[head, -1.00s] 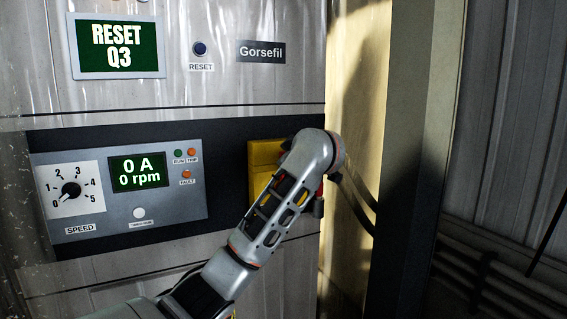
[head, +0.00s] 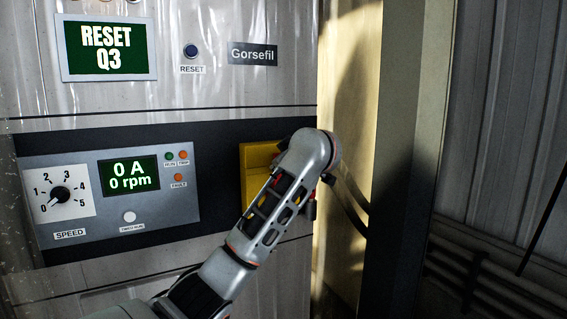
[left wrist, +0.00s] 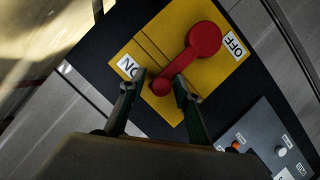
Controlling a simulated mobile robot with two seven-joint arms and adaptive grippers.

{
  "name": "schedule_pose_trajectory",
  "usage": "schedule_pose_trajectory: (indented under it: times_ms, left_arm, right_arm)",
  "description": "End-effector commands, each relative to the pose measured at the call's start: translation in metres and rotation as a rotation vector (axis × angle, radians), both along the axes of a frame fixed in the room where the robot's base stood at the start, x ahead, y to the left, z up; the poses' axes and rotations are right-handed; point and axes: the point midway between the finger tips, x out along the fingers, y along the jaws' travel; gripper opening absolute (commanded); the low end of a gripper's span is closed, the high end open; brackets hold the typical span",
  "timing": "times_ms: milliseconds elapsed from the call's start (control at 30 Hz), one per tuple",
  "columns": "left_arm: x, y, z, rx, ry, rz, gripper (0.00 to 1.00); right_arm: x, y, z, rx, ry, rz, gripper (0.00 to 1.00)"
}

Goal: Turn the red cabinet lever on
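The red lever (left wrist: 182,62) sits on a yellow plate (left wrist: 165,38) in the left wrist view. Its large round end lies near the OFF label (left wrist: 235,46), and its small end lies nearer the ON label (left wrist: 129,68). My left gripper (left wrist: 160,84) is open, with one finger on each side of the lever's small end. I cannot tell whether either finger touches it. In the head view my left arm covers most of the yellow switch (head: 256,160) and hides nearly all of the lever. My right gripper is out of view.
A grey control panel (head: 105,235) with a speed dial (head: 60,194) and a display reading 0 A, 0 rpm (head: 130,176) is left of the switch. Above are a RESET Q3 screen (head: 105,48) and a RESET button (head: 191,50). A beige post (head: 415,120) stands close on the right.

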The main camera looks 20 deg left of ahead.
Motion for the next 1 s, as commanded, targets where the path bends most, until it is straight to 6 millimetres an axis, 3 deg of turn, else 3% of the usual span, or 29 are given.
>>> schedule_pose_trajectory:
  times_ms: [267,700,1000]
  left_arm:
    - [-0.008,-0.008,0.004,-0.001,-0.001,-0.003,0.33]
    - [-0.072,-0.055,0.029,-0.004,-0.002,-0.004,0.33]
    - [-0.091,-0.067,0.037,0.0,0.001,-0.001,0.33]
  right_arm:
    - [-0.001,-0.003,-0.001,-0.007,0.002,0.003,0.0]
    - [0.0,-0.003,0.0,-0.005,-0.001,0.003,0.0]
    - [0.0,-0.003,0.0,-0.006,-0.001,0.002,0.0]
